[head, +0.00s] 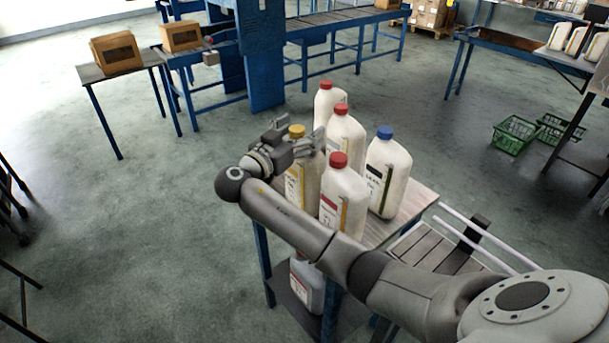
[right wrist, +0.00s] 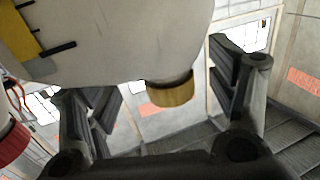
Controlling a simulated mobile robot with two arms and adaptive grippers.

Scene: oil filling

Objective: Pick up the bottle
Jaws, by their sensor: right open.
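Several white jugs stand upright in a cluster on a small table. One has a yellow cap (head: 297,131), and its labelled body (head: 303,185) is at the left front of the cluster. My right gripper (head: 300,146) is at the top of this yellow-capped bottle and partly covers its neck. In the right wrist view the yellow cap (right wrist: 170,90) lies between the two spread fingers, with the white bottle body (right wrist: 110,40) large and upside down. The fingers are open, with gaps beside the cap. My left gripper is out of view.
Close by stand a blue-capped jug (head: 388,175) and red-capped jugs (head: 343,195), (head: 345,133), (head: 327,103). The table (head: 415,203) has a bare right edge. Another jug (head: 305,280) sits on its lower shelf. Open floor lies left.

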